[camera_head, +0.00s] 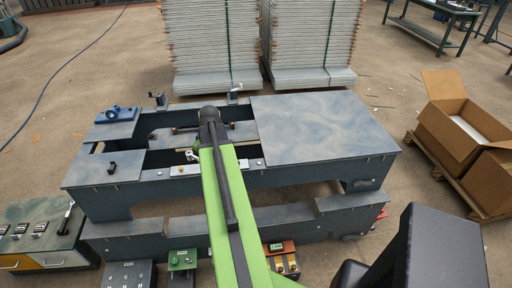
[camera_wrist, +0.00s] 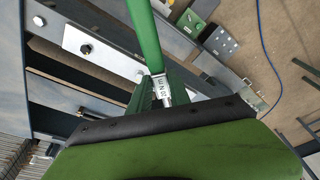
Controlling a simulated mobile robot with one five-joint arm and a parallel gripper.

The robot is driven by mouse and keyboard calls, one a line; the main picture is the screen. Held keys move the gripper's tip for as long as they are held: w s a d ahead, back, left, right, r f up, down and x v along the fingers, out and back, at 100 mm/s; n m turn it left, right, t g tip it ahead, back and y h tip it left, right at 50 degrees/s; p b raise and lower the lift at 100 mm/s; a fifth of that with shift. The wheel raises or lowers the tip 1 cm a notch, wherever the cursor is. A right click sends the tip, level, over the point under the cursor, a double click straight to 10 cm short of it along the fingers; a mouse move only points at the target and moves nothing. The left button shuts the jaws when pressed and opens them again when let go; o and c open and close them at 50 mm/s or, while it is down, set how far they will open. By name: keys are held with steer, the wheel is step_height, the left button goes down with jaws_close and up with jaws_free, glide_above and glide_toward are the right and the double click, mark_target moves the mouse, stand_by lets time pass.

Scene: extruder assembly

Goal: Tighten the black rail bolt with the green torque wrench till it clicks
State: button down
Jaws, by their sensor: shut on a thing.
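My gripper (camera_wrist: 160,92) is shut on the green torque wrench (camera_wrist: 146,35) in the wrist view. A pale label reading about 20 N·m shows on the wrench between the fingers. The green shaft runs up past the top edge, so its far end is out of view. A dark bolt head (camera_wrist: 85,48) sits on a bright metal plate (camera_wrist: 108,56) left of the wrench, apart from it. I cannot tell whether this is the black rail bolt.
A blue vise-like part (camera_head: 116,113) stands at the frame's back left. A tool cabinet (camera_head: 48,240) is at left. Green (camera_head: 183,258) and orange (camera_head: 280,248) stands are in front. Sheet stacks (camera_head: 210,50) are behind and cardboard boxes (camera_head: 455,115) at right. Open floor lies left.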

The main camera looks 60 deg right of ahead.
steer(key=s+d+n, duration=0.2)
steer(key=s+d, duration=1.3)
steer(key=s, duration=0.1)
steer(key=shift+y, duration=0.3)
steer(key=b+x, duration=0.4)
steer(key=b, duration=0.1)
steer(key=shift+s+f, duration=0.3)
steer(key=shift+f, duration=0.15)
steer(key=shift+s+a, duration=0.1)
steer(key=shift+s, duration=0.1)
steer(key=shift+f, duration=0.1)
steer(key=shift+f+b, duration=0.35)
steer(key=shift+b, duration=0.05)
steer(key=shift+b+x, duration=0.85)
steer(key=shift+s, duration=0.15)
